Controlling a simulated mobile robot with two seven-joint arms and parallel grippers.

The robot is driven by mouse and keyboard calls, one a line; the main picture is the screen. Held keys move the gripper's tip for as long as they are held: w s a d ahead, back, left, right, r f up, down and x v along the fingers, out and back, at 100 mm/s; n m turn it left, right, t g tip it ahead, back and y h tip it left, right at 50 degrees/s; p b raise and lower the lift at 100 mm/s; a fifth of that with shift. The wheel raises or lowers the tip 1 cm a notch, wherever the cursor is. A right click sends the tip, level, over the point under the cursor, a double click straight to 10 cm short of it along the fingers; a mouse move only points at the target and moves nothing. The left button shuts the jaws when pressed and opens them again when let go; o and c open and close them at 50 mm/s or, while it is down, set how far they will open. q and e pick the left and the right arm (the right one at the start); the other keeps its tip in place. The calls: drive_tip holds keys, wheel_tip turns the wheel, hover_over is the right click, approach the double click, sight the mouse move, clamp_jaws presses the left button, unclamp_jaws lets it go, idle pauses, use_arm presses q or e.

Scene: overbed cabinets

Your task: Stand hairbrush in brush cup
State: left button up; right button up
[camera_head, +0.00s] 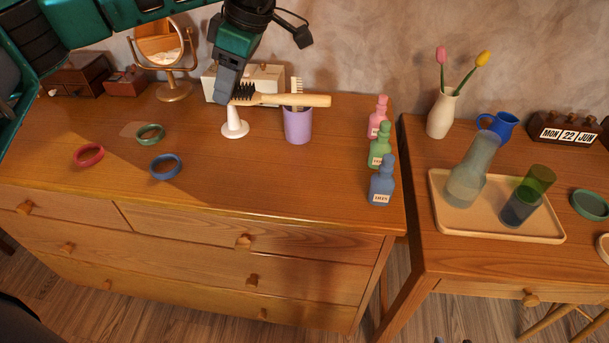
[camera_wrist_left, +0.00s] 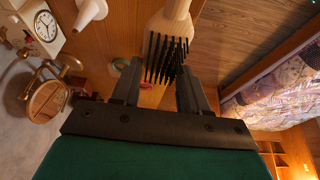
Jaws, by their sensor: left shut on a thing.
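The hairbrush (camera_head: 298,100) has a pale wooden handle and black bristles. My left gripper (camera_head: 229,88) is shut on its bristle end. The brush lies nearly level in the air, its handle pointing right. In the left wrist view the brush (camera_wrist_left: 172,32) shows its bristles between the fingers of the gripper (camera_wrist_left: 160,88). The purple brush cup (camera_head: 298,126) stands upright on the dresser. The handle crosses in front of or above its rim. A pale comb-like item (camera_head: 296,84) seems to stand in the cup, partly hidden by the brush. My right gripper is not in view.
A white stand (camera_head: 235,124) is left of the cup. Pink (camera_head: 377,118), green (camera_head: 380,147) and blue (camera_head: 382,181) bottles line the dresser's right edge. Several rings lie at left, including a blue one (camera_head: 165,166). A mirror (camera_head: 165,50) stands behind. The dresser's front middle is clear.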

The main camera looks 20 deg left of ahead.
use_arm(q)
wheel_tip(320, 180, down, 15)
drive_tip(key=shift+f+b, duration=0.15)
drive_tip(key=shift+b, duration=0.4)
drive_tip(key=shift+f, duration=2.2)
drive_tip(key=o, duration=1.2)
